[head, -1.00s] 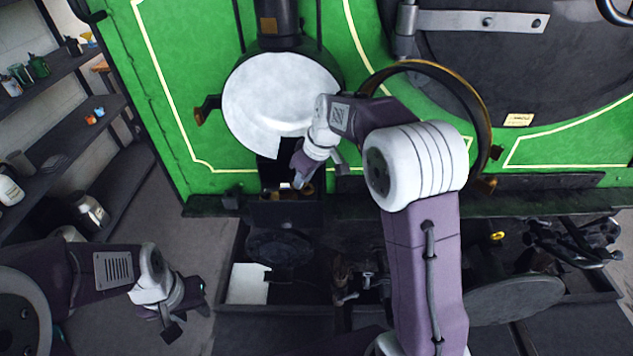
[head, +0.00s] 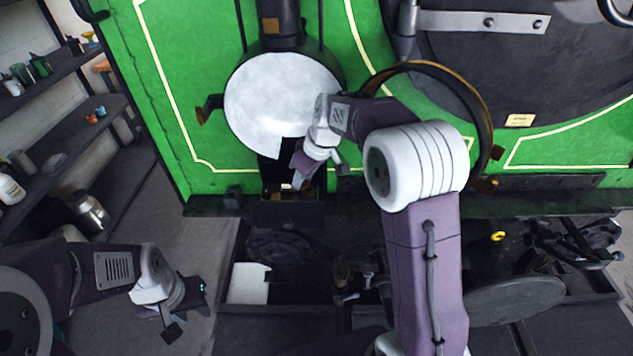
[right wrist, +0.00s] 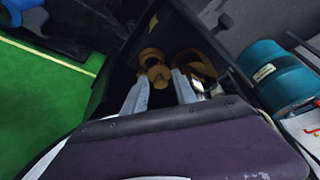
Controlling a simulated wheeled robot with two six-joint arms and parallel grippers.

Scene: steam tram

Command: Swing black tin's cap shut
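A dark open-topped box (head: 290,214) sits low against the green panel, with brass fittings in it; I cannot tell whether it is the black tin. My right gripper (head: 299,182) reaches down over it. In the right wrist view, the two pale fingers of my right gripper (right wrist: 160,82) are apart, and a brass knob (right wrist: 157,73) shows just beyond and between their tips. Contact cannot be told. No cap is clearly seen; my gripper and arm hide part of this area. My left gripper (head: 186,312) hangs at the lower left, fingers apart, empty.
A white round disc (head: 280,95) hangs just above my right gripper, and a brass-edged ring (head: 478,105) stands to its right. Shelves (head: 70,150) with bottles are on the left. A teal canister (right wrist: 278,75) lies right of the box in the wrist view. The floor (head: 150,210) at left is clear.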

